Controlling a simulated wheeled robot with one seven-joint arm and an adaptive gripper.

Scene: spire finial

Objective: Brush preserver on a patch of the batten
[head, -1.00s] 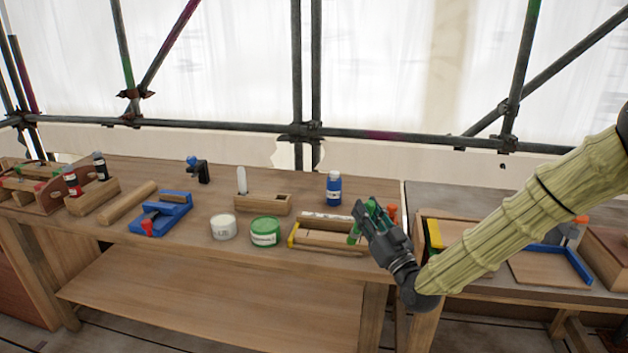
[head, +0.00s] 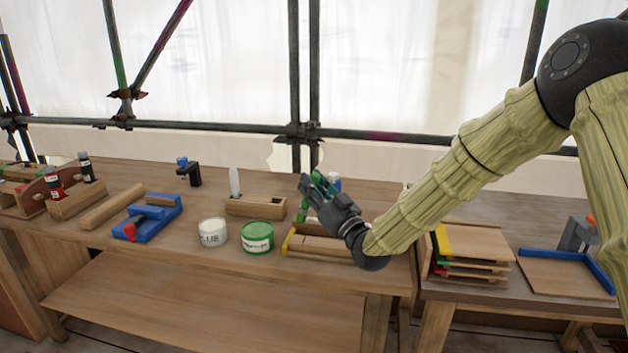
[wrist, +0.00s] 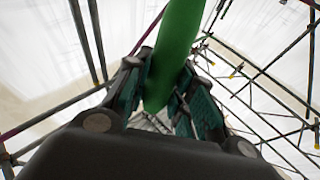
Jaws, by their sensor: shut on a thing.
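My gripper (head: 316,192) is shut on a green-handled tool (head: 303,206), seemingly a brush, above the back of a low wooden tray. The green handle (wrist: 175,50) also shows between the finger pads in the wrist view; its working end is not clearly seen. A green tub (head: 258,240) with a white label too small to read stands left of the tray. A pale wooden strip, perhaps the batten (head: 318,243), lies in the tray (head: 287,246), which has a yellow end. My gripper and arm hide the tray's right part.
A white tub (head: 213,233) stands left of the green one. A wooden block (head: 256,207) is behind. A blue bottle (head: 334,182) is partly hidden behind my gripper. A blue jig (head: 150,222) lies left. Stacked boards (head: 472,262) and a blue-edged board (head: 565,272) are on the right bench.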

